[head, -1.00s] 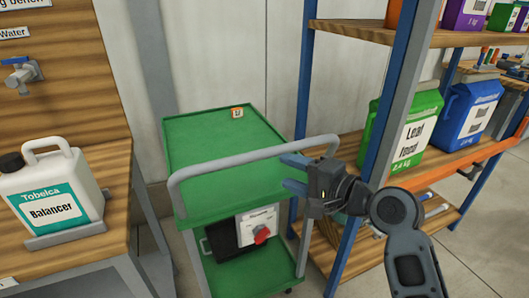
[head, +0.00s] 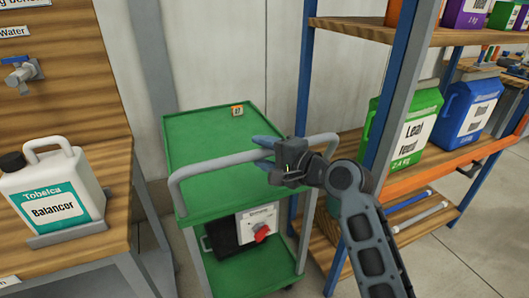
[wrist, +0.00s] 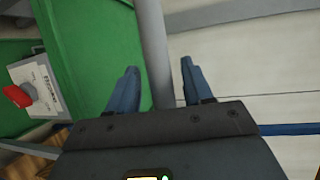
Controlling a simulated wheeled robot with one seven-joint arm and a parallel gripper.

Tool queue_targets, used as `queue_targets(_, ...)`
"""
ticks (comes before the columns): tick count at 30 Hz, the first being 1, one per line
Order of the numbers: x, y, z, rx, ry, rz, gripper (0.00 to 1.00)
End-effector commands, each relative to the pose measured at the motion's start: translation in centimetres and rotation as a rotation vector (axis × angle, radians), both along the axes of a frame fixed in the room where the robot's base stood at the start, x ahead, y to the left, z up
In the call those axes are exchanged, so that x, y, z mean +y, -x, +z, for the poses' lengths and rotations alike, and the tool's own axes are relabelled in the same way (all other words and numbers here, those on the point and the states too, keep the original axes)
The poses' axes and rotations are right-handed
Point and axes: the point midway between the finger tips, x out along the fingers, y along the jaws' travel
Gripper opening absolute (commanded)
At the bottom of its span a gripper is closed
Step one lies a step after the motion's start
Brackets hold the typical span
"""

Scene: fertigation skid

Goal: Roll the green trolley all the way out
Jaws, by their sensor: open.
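The green trolley (head: 205,138) stands between the bench and the shelf rack, with a grey push handle (head: 215,164) across its near end. My gripper (head: 262,154) is at the right part of this handle, fingers pointing left, open with nothing clamped. In the wrist view, the grey handle bar (wrist: 153,45) runs between the two blue fingers of my gripper (wrist: 159,78), nearer the left one. Whether a finger touches the bar cannot be told. The trolley's green surface (wrist: 95,35) fills the left of that view.
The trolley's lower shelf holds a white box with a red knob (head: 258,226) and a black item. The bench (head: 90,255) with a white Balancer jug (head: 60,185) is close on the left. A blue rack post (head: 378,145) stands close on the right.

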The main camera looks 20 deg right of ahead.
Motion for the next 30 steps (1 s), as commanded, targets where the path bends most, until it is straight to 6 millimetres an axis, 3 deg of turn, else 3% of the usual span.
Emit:
queue_targets(4, 0.00, 0.03, -0.02, 0.000, 0.000, 0.000, 0.49)
queue_targets(19, -0.02, 0.05, -0.04, 0.001, 0.000, 0.000, 0.01)
queue_targets(30, -0.03, 0.06, -0.07, 0.001, 0.000, 0.000, 0.00)
